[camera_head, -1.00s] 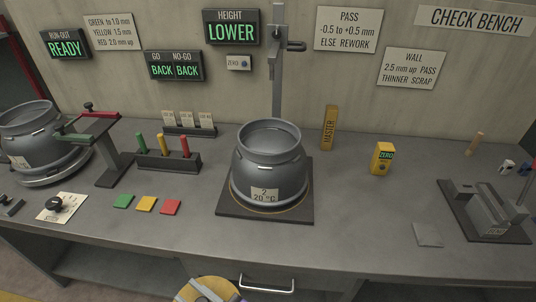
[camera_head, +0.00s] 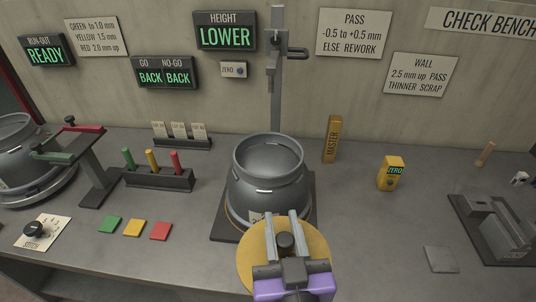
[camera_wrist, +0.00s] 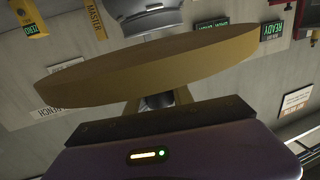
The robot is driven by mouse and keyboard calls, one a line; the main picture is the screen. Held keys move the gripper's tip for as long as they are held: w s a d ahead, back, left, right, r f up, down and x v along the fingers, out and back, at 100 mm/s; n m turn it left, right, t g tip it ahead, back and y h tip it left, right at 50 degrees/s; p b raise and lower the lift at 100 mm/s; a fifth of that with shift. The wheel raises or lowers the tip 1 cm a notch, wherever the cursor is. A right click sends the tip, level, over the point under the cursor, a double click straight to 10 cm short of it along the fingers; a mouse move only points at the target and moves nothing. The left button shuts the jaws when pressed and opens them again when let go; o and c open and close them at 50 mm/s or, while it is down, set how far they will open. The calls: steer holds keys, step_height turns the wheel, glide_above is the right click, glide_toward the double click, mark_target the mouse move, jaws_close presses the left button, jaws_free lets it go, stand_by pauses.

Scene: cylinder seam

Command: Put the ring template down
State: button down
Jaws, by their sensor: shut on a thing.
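The ring template is a flat round tan disc (camera_head: 252,268) with a dark knob (camera_head: 286,243) in its middle. My gripper (camera_head: 286,240) is shut on the knob, and the disc is held up in front of the grey cylinder (camera_head: 266,180). In the head view the disc covers the lower front of the cylinder and most of its label. In the wrist view the disc (camera_wrist: 150,68) shows nearly edge-on across the picture. The cylinder stands upright on a dark base plate (camera_head: 222,228). What lies directly under the disc is hidden.
Green (camera_head: 110,225), yellow (camera_head: 133,228) and red (camera_head: 160,231) tiles lie to the left, before a rack of plug gauges (camera_head: 158,179). A yellow zero block (camera_head: 390,173) and an upright master bar (camera_head: 332,140) stand right. The bench at front right (camera_head: 380,240) is mostly clear.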

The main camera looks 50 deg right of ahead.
steer(key=shift+s+d+f, duration=0.1)
steer(key=shift+s+d, duration=0.05)
steer(key=x, duration=1)
steer(key=r+b+x, duration=0.1)
steer(key=x, duration=0.9)
steer(key=b+x, duration=0.1)
steer(key=x, duration=0.9)
steer(key=shift+d+r, duration=0.25)
steer(key=shift+d, duration=0.2)
steer(key=shift+w+d, duration=0.35)
steer(key=shift+w, duration=0.2)
step_height(320, 180, down, 3)
steer(key=shift+w+f+b, duration=0.1)
steer(key=shift+f+b, duration=0.1)
steer(key=shift+b, duration=1)
steer(key=shift+r, duration=0.15)
